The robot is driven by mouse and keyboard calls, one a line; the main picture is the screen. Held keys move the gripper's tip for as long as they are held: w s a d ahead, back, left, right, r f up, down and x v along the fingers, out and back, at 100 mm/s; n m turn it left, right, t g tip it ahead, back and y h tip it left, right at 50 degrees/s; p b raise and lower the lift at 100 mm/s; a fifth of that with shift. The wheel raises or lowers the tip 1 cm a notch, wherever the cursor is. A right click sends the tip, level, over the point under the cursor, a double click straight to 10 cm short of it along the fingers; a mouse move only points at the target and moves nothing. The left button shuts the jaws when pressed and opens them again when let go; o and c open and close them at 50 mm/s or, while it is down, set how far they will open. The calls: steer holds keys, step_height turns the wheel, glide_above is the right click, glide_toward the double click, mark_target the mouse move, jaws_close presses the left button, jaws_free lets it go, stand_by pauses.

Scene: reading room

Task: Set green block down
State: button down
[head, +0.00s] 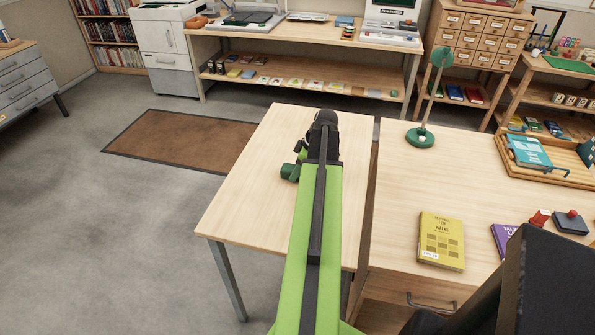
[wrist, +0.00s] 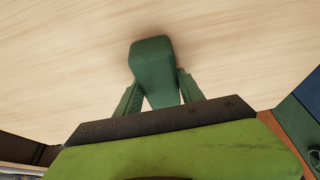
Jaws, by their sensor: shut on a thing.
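The green block (wrist: 152,62) is a dark green piece with rounded edges, seen in the wrist view between the two green fingers of my gripper (wrist: 156,92). The fingers are shut on its sides. In the head view the block (head: 290,172) shows partly, left of my arm, over the small light wood table (head: 240,225). My gripper is mostly hidden behind the arm there. I cannot tell whether the block touches the tabletop.
A desk with a drawer stands right of the small table, holding a yellow book (head: 441,240) and a green lamp (head: 420,137). The small table's top looks otherwise clear. A brown mat (head: 180,138) lies on the floor behind left.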

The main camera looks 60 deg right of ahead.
steer(key=c, duration=0.7)
jaws_free()
steer(key=shift+f, duration=0.1)
steer(key=shift+r+p, duration=0.4)
steer(key=shift+r, duration=0.05)
steer(key=p+v, duration=1)
steer(key=v, duration=0.1)
steer(key=shift+s+r, duration=0.15)
steer(key=shift+r, duration=0.05)
